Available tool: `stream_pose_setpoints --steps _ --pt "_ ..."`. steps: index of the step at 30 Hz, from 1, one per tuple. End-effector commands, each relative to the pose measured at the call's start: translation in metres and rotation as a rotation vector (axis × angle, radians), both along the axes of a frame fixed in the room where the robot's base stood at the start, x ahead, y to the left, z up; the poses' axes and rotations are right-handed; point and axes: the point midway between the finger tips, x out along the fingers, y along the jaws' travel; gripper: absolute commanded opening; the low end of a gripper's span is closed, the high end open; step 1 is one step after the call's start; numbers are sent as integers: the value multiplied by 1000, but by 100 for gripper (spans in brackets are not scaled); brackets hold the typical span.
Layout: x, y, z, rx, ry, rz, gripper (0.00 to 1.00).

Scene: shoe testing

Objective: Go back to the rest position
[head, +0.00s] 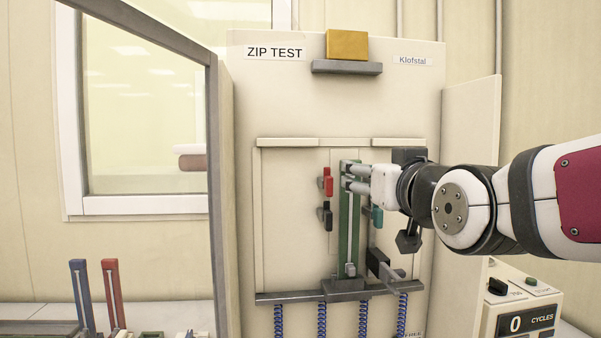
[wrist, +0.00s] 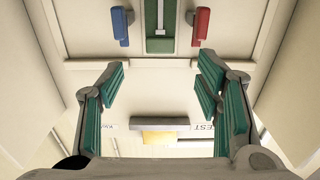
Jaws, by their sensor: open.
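My gripper (head: 352,178) is in front of the ZIP TEST machine (head: 290,95), reaching in from the right in the head view. In the wrist view my gripper (wrist: 160,85) has its green-padded fingers spread wide with nothing between them. A green zip strip (head: 349,245) stands upright on the machine panel, partly hidden behind the fingers. The strip's end (wrist: 160,43) shows beyond the fingertips in the wrist view. I cannot tell in the head view whether the fingers touch the strip.
Red (head: 327,181) and black (head: 325,216) clips sit left of the strip. An open door frame (head: 213,180) stands left, a side panel (head: 470,150) right. A yellow block (head: 347,45) rests on a shelf. A cycle counter (head: 522,315) is lower right.

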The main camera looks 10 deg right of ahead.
Motion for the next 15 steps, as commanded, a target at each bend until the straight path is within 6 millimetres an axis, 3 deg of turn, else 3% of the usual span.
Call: stream_pose_setpoints --steps 11,15 --pt "-2 0 -1 0 2 0 59" --pt "-8 1 -15 0 62 5 59"
